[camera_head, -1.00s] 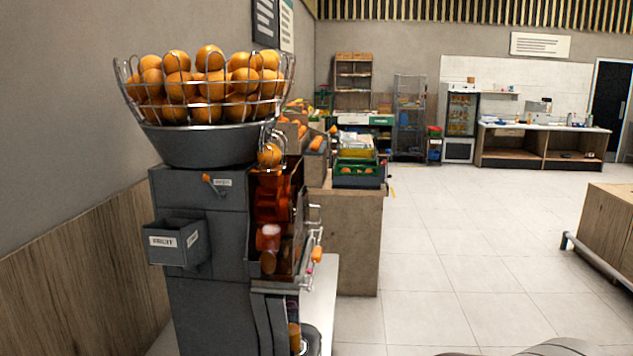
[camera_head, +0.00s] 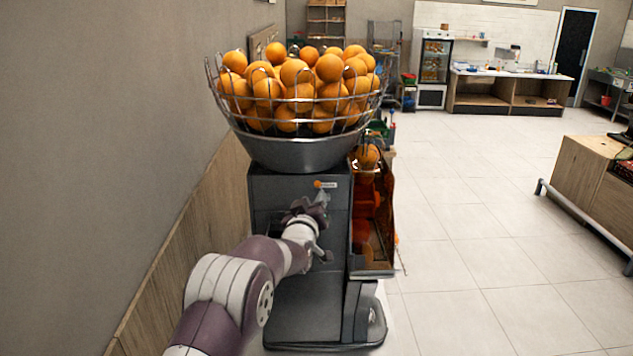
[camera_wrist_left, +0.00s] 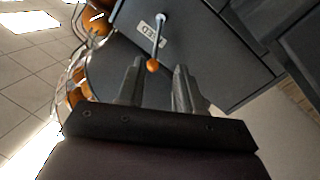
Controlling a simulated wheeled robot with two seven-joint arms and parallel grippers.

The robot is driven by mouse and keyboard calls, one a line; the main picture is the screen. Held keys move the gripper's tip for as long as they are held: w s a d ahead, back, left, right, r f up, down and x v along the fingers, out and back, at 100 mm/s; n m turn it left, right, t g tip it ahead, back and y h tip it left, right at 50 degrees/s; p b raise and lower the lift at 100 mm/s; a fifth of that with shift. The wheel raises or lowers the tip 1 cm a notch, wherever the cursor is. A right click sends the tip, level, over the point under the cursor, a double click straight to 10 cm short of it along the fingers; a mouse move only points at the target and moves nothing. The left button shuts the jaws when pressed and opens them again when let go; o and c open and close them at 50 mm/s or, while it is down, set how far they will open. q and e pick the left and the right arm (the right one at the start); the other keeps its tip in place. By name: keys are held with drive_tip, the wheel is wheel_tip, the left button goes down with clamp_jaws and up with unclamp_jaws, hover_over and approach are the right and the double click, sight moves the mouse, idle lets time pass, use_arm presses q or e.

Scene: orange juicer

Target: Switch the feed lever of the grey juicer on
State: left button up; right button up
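The grey juicer (camera_head: 300,305) stands ahead of me, with a wire basket of oranges (camera_head: 295,90) on top. Its feed lever has an orange knob (camera_head: 318,184) beside a white label on the upper housing. In the left wrist view the lever is a thin metal rod ending in an orange ball (camera_wrist_left: 152,65), next to the FEED label (camera_wrist_left: 153,35). My left gripper (camera_head: 321,198) is just below the knob in the head view. In the wrist view its two fingers (camera_wrist_left: 157,72) are apart, with the ball between their tips; contact cannot be told. My right gripper is out of view.
A wall with wood panelling (camera_head: 190,245) runs close along the left. The juicer's orange-tinted front (camera_head: 370,215) faces right. Open tiled floor (camera_head: 470,230) lies to the right, with a wooden stand (camera_head: 590,185) beyond it.

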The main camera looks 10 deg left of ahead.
use_arm(q)
drive_tip(key=shift+w+d+p, duration=0.1)
drive_tip(key=shift+w+p, duration=0.75)
drive_tip(key=shift+w, duration=1.45)
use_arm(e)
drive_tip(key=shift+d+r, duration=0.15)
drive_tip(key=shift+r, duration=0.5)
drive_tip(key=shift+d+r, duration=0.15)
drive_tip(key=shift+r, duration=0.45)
use_arm(q)
drive_tip(key=shift+d, duration=0.2)
clamp_jaws()
drive_tip(key=shift+r, duration=0.1)
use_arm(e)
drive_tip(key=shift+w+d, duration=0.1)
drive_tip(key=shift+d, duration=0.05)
